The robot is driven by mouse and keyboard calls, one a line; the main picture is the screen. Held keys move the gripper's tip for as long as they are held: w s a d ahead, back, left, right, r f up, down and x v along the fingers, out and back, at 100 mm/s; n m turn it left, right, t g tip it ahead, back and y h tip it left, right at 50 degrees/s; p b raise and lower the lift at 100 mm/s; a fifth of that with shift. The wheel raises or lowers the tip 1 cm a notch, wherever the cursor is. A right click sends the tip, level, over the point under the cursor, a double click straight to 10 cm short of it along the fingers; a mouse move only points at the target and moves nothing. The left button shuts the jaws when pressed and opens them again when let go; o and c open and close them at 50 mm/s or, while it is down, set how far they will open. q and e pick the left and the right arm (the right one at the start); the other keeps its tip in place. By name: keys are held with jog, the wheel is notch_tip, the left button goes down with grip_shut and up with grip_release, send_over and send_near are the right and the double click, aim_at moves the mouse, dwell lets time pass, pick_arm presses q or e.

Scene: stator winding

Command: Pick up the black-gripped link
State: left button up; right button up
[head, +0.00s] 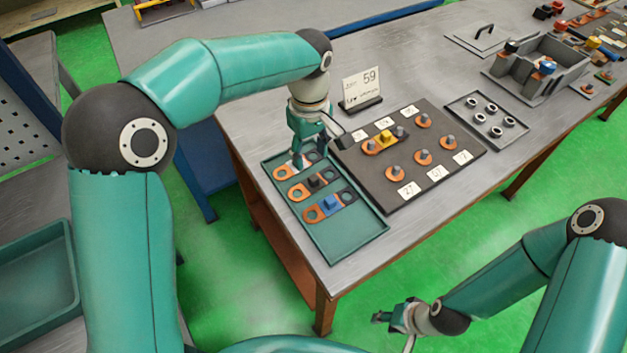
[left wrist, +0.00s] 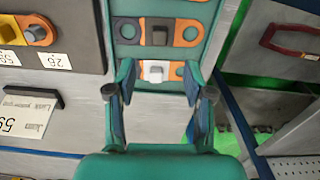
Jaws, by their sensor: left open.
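The black-gripped link (head: 315,181) lies in the green tray (head: 345,244), the middle of three links. My left gripper (head: 303,152) is open over the tray's far end. In the left wrist view, its fingers (left wrist: 158,78) stand either side of the white-gripped link (left wrist: 155,71), with the black-gripped link beyond. I cannot tell whether they touch anything. The blue-gripped link (head: 330,203) lies nearest the front. My right gripper (head: 388,317) hangs low, off the table.
A dark board (head: 440,172) with pegs, number cards and a yellow-gripped link is right of the tray. A sign (head: 361,86) reading 59 stands behind it. A tray of rings (head: 487,119) and a grey fixture (head: 541,73) are further right. The tray's front end is clear.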

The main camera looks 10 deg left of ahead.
aim_at(311, 175)
pick_arm(q)
jog(key=shift+s+f, duration=0.15)
jog(key=shift+f, duration=0.8)
jog(key=shift+d+f+p, duration=0.1)
jog(key=shift+f+p, duration=0.4)
jog(key=shift+f, duration=2.25)
grip_shut()
